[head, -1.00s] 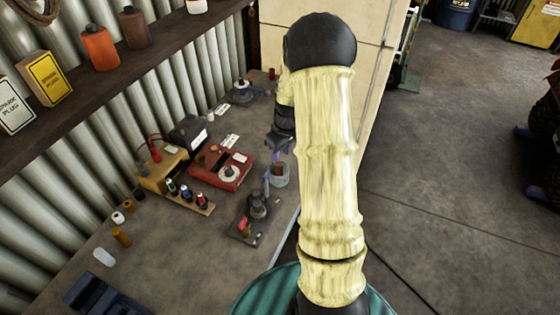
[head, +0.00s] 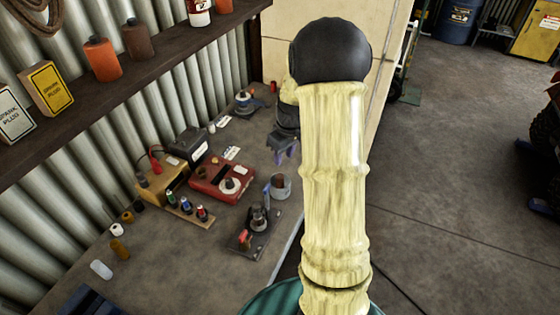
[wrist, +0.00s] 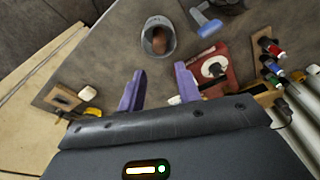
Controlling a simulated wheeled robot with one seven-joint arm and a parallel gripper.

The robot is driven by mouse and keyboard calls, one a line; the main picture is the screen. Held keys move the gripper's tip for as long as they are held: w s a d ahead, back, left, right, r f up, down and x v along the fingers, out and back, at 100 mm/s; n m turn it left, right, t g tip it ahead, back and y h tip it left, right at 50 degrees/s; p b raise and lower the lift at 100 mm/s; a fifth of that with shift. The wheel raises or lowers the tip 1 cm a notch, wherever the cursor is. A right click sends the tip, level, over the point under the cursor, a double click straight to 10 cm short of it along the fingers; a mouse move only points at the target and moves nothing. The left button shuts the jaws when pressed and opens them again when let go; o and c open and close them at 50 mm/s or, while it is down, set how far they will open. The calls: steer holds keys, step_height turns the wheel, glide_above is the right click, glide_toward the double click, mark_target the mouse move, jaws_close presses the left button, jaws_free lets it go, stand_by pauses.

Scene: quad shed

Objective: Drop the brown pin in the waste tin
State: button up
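The waste tin (head: 281,191) is a small grey open-topped can standing on the bench. The wrist view shows the tin (wrist: 149,52) ahead of my fingers, with a brown rounded piece (wrist: 159,40) inside it that looks like the brown pin; its lower part is hidden by the tin. My gripper (wrist: 158,88) has two purple fingers spread well apart with nothing between them. In the head view my gripper (head: 281,153) is just behind the tin, above the bench and apart from the tin, partly hidden by my arm.
A red meter box (head: 222,178) lies left of the tin and a dark clamp-like fixture (head: 257,223) in front. A rack of small coloured bottles (head: 190,209) and an ochre cylinder (head: 119,249) are further left. The front of the bench (head: 170,270) has clear room.

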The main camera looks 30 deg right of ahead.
steer(key=s+a+r+m+t, duration=0.1)
steer(key=s+a+r+m, duration=0.2)
steer(key=s+a, duration=1.2)
steer(key=shift+s+a+r, duration=0.35)
steer(key=shift+s+r, duration=0.4)
steer(key=shift+s, duration=0.2)
steer(key=shift+w, duration=0.1)
